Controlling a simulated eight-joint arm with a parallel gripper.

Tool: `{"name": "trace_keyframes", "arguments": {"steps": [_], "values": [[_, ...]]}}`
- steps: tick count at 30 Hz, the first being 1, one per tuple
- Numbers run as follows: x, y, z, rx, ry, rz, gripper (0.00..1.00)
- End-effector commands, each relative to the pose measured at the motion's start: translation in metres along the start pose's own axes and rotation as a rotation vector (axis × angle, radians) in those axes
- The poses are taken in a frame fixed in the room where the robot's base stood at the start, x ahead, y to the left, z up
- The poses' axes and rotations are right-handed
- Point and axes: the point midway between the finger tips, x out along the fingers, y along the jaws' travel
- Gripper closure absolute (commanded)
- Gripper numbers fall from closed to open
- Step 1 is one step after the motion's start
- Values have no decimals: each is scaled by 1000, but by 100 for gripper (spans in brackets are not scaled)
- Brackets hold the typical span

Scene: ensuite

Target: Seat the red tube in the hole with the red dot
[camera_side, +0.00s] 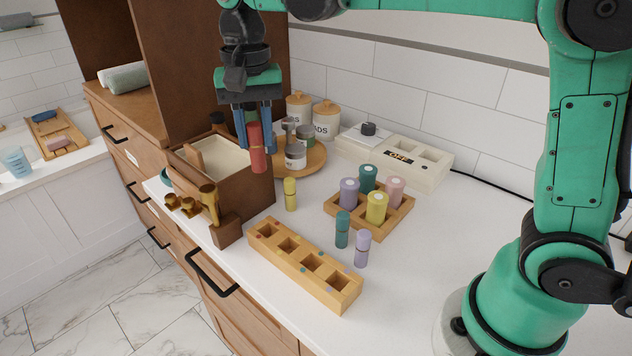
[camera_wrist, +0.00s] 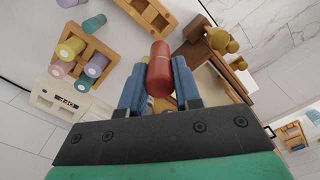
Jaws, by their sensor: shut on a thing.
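My gripper (camera_side: 254,142) is shut on the red tube (camera_side: 257,158) and holds it upright in the air, in front of the brown box in the side view. In the wrist view the red tube (camera_wrist: 160,72) sits between the blue fingers of my gripper (camera_wrist: 159,84). The wooden block with a row of square holes (camera_side: 336,292) lies on the counter, lower and to the right of the tube. Small coloured dots mark its holes. A red-looking dot is by the hole at the far left end. The holes look empty.
A yellow tube (camera_side: 290,194), a teal tube (camera_side: 342,230) and a lilac tube (camera_side: 362,248) stand near the block. A wooden tray (camera_side: 403,212) holds several larger cylinders. The brown box (camera_side: 258,190) and a gold-knobbed stand (camera_side: 226,232) are left of the block.

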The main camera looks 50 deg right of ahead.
Motion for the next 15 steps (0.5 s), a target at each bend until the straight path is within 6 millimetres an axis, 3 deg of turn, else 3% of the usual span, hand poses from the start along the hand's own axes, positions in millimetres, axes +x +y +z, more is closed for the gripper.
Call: {"name": "trace_keyframes", "arguments": {"steps": [9,15], "values": [[78,0,0,0,0,0,100],[110,0,0,0,0,0,100]]}}
